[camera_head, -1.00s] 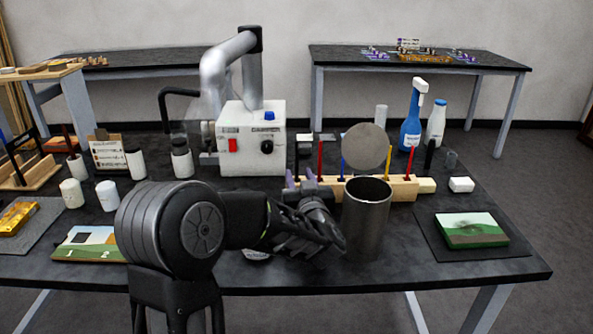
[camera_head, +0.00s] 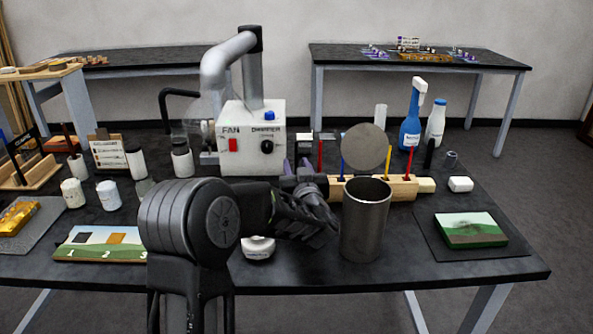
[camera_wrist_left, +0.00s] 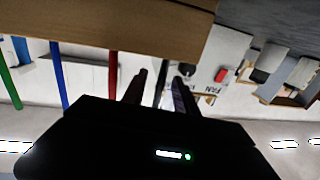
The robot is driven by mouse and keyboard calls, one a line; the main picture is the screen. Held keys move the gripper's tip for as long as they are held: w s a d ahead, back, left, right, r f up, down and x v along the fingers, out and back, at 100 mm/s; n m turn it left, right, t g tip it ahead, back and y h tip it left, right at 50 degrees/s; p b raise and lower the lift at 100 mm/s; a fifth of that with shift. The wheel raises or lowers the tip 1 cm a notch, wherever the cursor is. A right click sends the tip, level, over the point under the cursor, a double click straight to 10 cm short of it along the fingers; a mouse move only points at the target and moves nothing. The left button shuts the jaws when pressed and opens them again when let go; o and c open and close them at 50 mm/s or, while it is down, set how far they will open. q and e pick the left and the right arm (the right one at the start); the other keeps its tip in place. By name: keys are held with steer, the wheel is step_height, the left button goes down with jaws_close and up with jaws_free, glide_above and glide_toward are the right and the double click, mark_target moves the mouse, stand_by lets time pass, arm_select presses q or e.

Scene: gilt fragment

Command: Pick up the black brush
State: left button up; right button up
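A wooden block holder (camera_head: 375,188) on the near table holds upright thin brushes, among them a red one (camera_head: 320,155) and a blue one (camera_head: 342,165). My left gripper (camera_head: 303,172) is at the holder's left end, its fingers apart. In the left wrist view, which is upside down, the fingers (camera_wrist_left: 160,82) point past the block (camera_wrist_left: 110,25), beside the red brush (camera_wrist_left: 113,75). A thin dark strip, possibly the black brush (camera_wrist_left: 160,88), shows between them; I cannot tell whether it touches either finger. My right gripper is not in view.
A metal cylinder (camera_head: 365,232) stands close in front of the holder, right of my left forearm. A white fan box (camera_head: 251,145) is behind the gripper. A round grey disc (camera_head: 365,147) stands above the holder. A small white pot (camera_head: 258,248) is below the forearm.

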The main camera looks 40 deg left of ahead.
arm_select(q)
jaws_close()
stand_by(0.4)
stand_by(0.4)
